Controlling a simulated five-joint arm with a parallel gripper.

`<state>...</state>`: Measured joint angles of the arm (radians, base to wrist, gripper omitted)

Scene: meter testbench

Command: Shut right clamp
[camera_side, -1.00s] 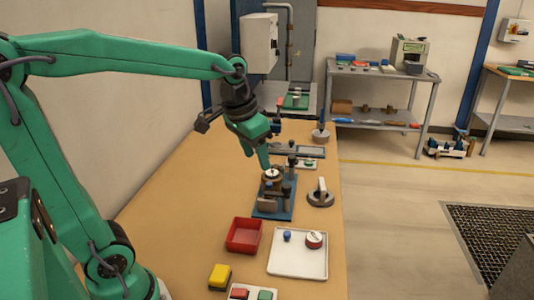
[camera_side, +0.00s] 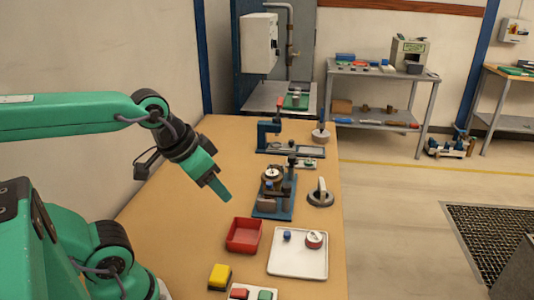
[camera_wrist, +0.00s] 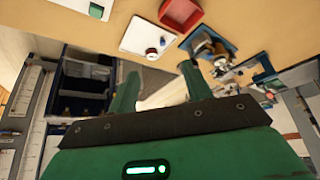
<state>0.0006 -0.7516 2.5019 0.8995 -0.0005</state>
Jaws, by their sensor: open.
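The fixture's blue base (camera_wrist: 226,40) also shows at the upper right of the wrist view. My gripper (camera_side: 222,191) is to the left of the fixture, above the bench and apart from it. In the wrist view my gripper (camera_wrist: 160,82) has its two green fingers spread with nothing between them.
A red tray (camera_side: 244,235) and a white tray (camera_side: 298,265) with a blue piece and a round gauge lie in front of the fixture. A yellow block (camera_side: 219,276) is nearer. A blue stand (camera_side: 267,135) is behind. The bench left of the fixture is clear.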

